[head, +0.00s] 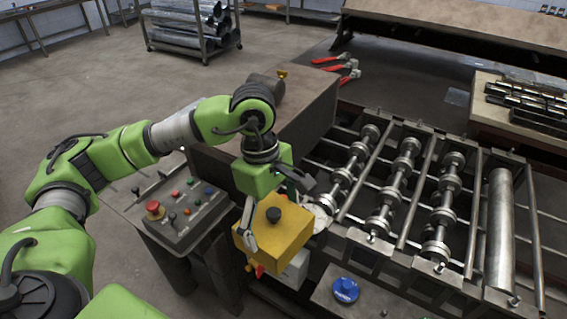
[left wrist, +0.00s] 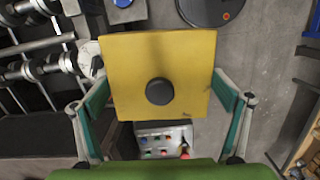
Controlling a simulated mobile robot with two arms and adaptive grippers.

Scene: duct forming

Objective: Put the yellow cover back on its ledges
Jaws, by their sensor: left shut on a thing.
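The yellow cover (head: 268,243) is a square yellow block with a black round knob on top. My left gripper (head: 281,226) is shut on it, with one finger along each of two opposite sides. In the left wrist view the cover (left wrist: 135,60) faces the camera, between the fingers of the gripper (left wrist: 160,88). The cover looks slightly tilted in the head view, beside the near left corner of the roller machine. Its ledges cannot be made out; the cover and gripper hide what lies behind them. My right gripper is not in view.
A roller machine (head: 404,262) with shafts fills the right. A control panel (head: 178,214) with a red button stands left of the cover. A grey box (head: 293,272) is just below it, and a blue knob (head: 345,290) at the front. Red-handled tools (head: 349,77) lie behind.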

